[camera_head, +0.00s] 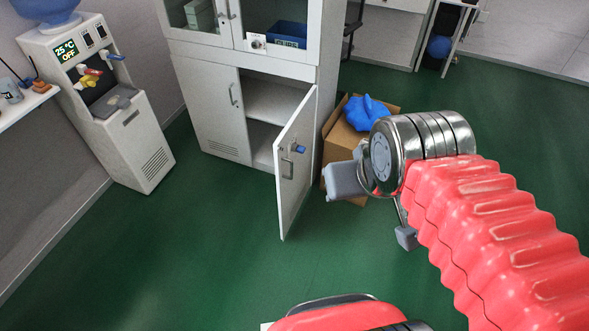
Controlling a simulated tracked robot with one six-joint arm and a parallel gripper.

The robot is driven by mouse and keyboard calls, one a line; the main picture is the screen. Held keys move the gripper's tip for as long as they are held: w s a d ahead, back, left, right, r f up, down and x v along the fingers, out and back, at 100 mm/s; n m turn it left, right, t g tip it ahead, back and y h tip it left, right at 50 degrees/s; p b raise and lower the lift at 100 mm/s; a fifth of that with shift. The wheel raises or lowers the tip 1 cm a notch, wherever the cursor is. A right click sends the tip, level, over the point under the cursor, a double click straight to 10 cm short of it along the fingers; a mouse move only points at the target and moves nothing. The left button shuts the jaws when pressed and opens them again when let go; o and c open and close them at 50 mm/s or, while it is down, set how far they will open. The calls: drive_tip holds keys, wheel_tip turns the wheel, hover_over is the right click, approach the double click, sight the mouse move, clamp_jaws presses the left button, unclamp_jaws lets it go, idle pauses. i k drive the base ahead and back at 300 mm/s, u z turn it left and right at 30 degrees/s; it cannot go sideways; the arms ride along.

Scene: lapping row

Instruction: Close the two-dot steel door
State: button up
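A grey steel cabinet (209,112) stands at the top centre. Its lower right door (293,195) stands open, swung out toward me, with shelves showing behind it. The door carries a metal handle and a small blue piece; I cannot make out two dots on it. The lower left door (215,103) is shut. My gripper (346,180) is to the right of the open door's outer edge, with a gap between them in the picture. Its grey end points left and nothing shows held in it. I cannot tell how far its fingers are apart.
A cardboard box (340,150) with a blue item (367,111) on top stands right of the cabinet, behind my gripper. A water dispenser (132,140) is at the left. The green floor (200,235) in front of the door is clear.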

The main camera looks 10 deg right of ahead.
sight(301, 174)
drive_tip(key=i, duration=0.9)
drive_tip(key=u, duration=0.5)
drive_tip(key=k, duration=1.3)
drive_tip(key=u, duration=0.5)
drive_tip(key=i, duration=1.65)
drive_tip(key=z, duration=0.3)
